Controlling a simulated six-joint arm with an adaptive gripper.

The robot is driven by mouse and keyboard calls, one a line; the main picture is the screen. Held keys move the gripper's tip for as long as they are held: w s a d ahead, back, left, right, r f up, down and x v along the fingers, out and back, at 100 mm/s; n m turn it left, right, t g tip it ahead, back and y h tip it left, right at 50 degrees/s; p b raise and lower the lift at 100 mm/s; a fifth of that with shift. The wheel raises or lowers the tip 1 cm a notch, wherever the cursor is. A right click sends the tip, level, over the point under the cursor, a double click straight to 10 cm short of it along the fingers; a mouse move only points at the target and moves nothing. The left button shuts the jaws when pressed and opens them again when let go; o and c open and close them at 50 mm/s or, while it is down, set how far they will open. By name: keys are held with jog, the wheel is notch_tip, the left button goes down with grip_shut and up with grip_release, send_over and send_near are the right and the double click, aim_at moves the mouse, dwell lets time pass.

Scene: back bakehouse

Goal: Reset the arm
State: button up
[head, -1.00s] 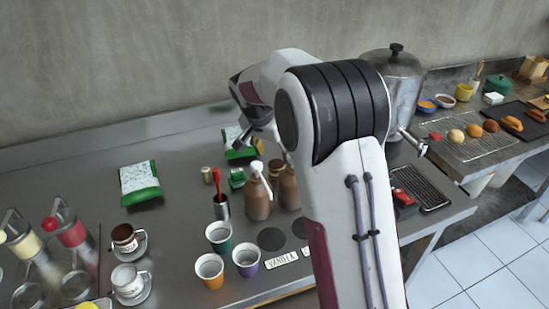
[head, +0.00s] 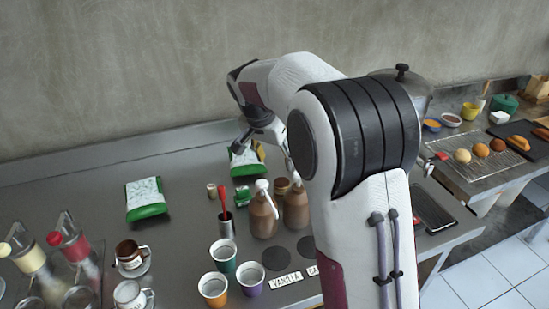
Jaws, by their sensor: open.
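My arm rises from the bottom of the head view and bends over to the left. My gripper (head: 264,145) hangs at its far end, above the back of the steel counter (head: 90,193). It points down, with its fingers apart and nothing seen between them. It is behind and above two brown pump bottles (head: 263,215), in front of a green-and-white packet (head: 243,162). My arm hides part of the gripper and part of the counter on the right.
Buns lie on a rack (head: 460,176) at right. The back-left counter is clear.

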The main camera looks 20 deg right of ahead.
jog(key=shift+s+r, duration=0.1)
dwell(0.3)
jog(key=s+a+r+n+t+y, duration=0.15)
jog(key=s+r, duration=0.25)
jog(key=s, duration=0.5)
jog(key=s+a+r+n, duration=0.3)
jog(key=s+r, duration=0.1)
jog(key=s, duration=0.5)
jog(key=s+a+f+n+y, duration=0.1)
jog(key=s+f+n, duration=0.1)
jog(key=s, duration=0.7)
jog(key=s+a+f+n, duration=0.2)
jog(key=s, duration=0.8)
jog(key=shift+f+n+t+y, duration=0.15)
jog(key=shift+n+t+y, duration=0.2)
jog(key=shift+t, duration=0.1)
